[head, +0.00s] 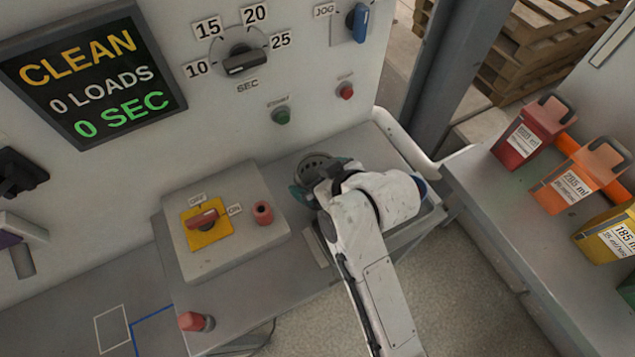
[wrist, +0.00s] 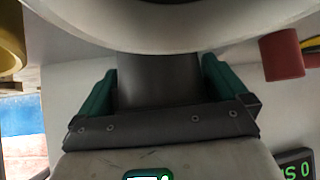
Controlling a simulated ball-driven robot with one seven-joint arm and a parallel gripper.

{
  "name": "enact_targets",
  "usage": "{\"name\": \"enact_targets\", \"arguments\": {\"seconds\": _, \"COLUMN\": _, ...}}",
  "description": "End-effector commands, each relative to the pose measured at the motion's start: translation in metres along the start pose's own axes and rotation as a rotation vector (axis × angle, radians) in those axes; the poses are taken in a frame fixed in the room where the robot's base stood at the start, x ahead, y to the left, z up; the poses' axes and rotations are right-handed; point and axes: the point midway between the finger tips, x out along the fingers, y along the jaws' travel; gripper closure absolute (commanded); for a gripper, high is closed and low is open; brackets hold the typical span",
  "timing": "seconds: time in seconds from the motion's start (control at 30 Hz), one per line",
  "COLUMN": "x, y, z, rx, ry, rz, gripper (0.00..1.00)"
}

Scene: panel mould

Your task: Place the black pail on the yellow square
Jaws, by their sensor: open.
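I cannot make out the black pail with certainty in either view. My gripper (head: 303,190) is over the grey bench beside the machine, partly hidden behind my arm. In the wrist view its green fingers (wrist: 158,82) stand apart. A dark grey shape (wrist: 158,85) shows between them; I cannot tell whether it is the pail or part of my gripper. No yellow floor or bench square shows clearly. The only square yellow patch is the plate (head: 203,239) under the red switch on the raised box.
The raised switch box (head: 180,262) and a red knob (head: 192,321) stand left of my arm. White (head: 110,329) and blue (head: 152,324) outlines mark the lower left surface. Red (head: 527,134), orange (head: 575,183) and yellow (head: 606,240) containers stand on the right bench.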

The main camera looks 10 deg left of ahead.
Motion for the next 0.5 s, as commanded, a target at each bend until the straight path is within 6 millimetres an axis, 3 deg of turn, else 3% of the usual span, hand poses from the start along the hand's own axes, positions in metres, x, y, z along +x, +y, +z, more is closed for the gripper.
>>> {"name": "enact_targets", "arguments": {"seconds": 0.27, "x": 0.0026, "y": 0.0001, "z": 0.0003, "rx": 0.0, "ry": 0.0, "rz": 0.0, "gripper": 0.0}}
{"name": "enact_targets", "arguments": {"seconds": 0.5, "x": 0.0024, "y": 0.0001, "z": 0.0005, "rx": 0.0, "ry": 0.0, "rz": 0.001, "gripper": 0.23}}
